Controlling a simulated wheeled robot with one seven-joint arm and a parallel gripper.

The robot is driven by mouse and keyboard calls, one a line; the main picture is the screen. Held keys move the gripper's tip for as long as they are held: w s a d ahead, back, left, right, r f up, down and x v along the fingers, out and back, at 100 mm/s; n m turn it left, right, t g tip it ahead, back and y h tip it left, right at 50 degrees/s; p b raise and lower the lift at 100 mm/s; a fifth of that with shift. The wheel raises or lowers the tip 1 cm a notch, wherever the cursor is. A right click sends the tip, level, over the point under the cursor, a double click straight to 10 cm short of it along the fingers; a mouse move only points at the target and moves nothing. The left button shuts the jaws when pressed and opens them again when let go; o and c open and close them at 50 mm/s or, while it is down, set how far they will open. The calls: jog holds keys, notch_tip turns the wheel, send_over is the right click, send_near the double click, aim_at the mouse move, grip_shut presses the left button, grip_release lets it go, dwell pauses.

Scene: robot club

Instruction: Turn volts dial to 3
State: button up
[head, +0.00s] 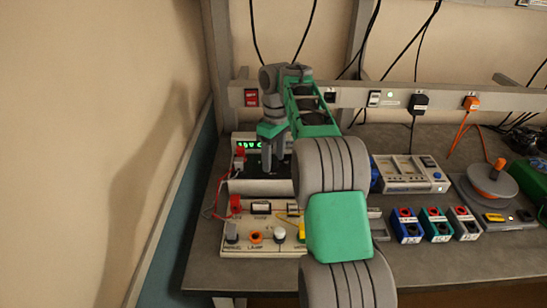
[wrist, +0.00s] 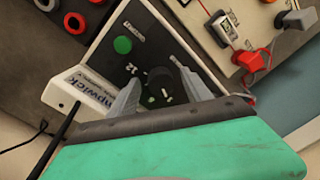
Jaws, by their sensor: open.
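The volts unit is a box with a white case (wrist: 80,90) and a black front panel (wrist: 115,60); in the head view its green lit display (head: 249,144) shows at the back left of the bench. In the wrist view a black round dial (wrist: 162,84) with pale marks around it sits on the panel, near a green button (wrist: 123,45). The dial's setting is too small to read. My gripper (wrist: 160,98) is open, its two fingers on either side of the dial. Whether they touch it cannot be told. In the head view my gripper (head: 276,155) points down at the unit, partly hiding it.
A cream lamp board (head: 265,236) with red clips (head: 236,203) and wires stands in front of the unit. To the right are a grey module (head: 412,172), several coloured socket blocks (head: 436,225) and a spool (head: 492,182). A wall (head: 90,130) closes off the left.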

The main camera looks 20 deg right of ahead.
aim_at(274, 158)
jog(key=shift+w+d+r+p, duration=0.1)
jog(key=shift+r+p, duration=1.7)
jog(key=shift+r, duration=0.15)
jog(key=shift+w+d+r+p, duration=0.1)
jog(key=shift+r+p, duration=1.7)
jog(key=shift+r, duration=0.15)
